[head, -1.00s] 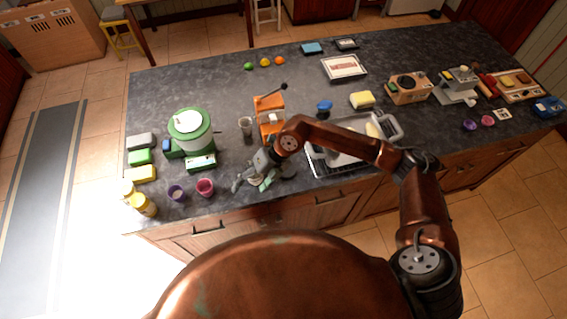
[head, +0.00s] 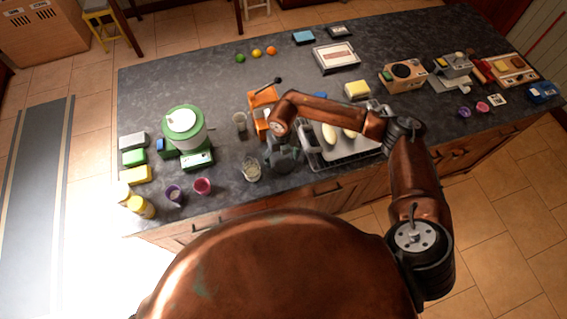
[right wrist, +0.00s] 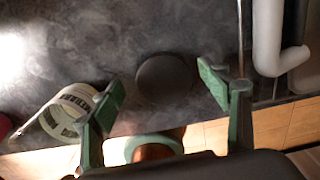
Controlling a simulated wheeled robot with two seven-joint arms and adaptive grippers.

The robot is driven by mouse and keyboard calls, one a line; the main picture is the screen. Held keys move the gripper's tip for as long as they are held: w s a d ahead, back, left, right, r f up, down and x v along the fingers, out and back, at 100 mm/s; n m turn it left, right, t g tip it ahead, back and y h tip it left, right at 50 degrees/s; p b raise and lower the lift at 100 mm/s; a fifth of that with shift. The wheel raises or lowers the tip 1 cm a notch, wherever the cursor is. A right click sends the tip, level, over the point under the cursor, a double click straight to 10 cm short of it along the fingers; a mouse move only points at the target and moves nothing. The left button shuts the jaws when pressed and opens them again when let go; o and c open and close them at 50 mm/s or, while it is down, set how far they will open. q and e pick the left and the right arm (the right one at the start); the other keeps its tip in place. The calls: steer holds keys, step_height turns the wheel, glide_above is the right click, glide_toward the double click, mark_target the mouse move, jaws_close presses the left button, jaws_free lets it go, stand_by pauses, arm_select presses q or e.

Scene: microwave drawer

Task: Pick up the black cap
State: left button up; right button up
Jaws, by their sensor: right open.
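The black cap (right wrist: 163,74) is a flat, round, dark disc lying on the dark countertop in the right wrist view. It sits just beyond and between the spread green fingertips of my right gripper (right wrist: 163,86), which is open and empty. In the head view my right gripper (head: 284,157) points down over the counter, left of the dish rack, and the cap cannot be made out there. My left gripper is not in view.
A labelled glass jar (right wrist: 70,112) is beside the left finger; it also shows in the head view (head: 251,169). The dish rack (head: 345,157) is close on the right. An orange machine (head: 262,108) stands behind. The counter's front edge is near.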

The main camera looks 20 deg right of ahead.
steer(key=shift+w+d+f, duration=0.1)
steer(key=shift+w+f, duration=0.05)
steer(key=shift+f, duration=0.6)
steer(key=shift+s+d, duration=0.1)
steer(key=shift+s, duration=0.2)
steer(key=shift+w, duration=0.2)
steer(key=c, duration=0.4)
steer(key=shift+s, duration=0.15)
steer(key=c, duration=0.3)
steer(key=shift+c, duration=0.6)
arm_select(q)
steer(key=shift+w+r, duration=0.15)
steer(key=shift+w, duration=0.35)
